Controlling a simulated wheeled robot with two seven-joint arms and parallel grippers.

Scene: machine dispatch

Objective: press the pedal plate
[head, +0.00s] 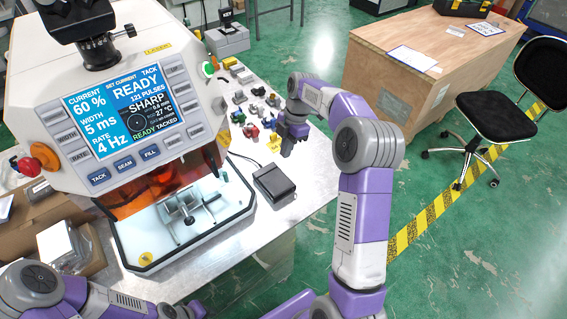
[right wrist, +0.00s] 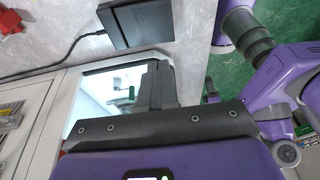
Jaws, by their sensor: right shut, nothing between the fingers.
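The pedal (head: 274,183) is a flat black box with a dark top plate and a cable. It lies on the metal table just right of the white machine's open work chamber. It also shows at the top of the right wrist view (right wrist: 140,24). My right gripper (head: 288,150) is shut and empty. In the head view it points down above the table, behind the pedal and apart from it. Its dark fingers also show in the right wrist view (right wrist: 165,88). My left arm shows at the lower left of the head view, but its gripper is out of the picture.
The white machine (head: 130,60) has a lit screen (head: 120,105) reading READY. Several small coloured parts (head: 243,105) lie on the table (head: 305,190) behind the pedal. A wooden crate (head: 420,80) and a black chair (head: 497,115) stand to the right.

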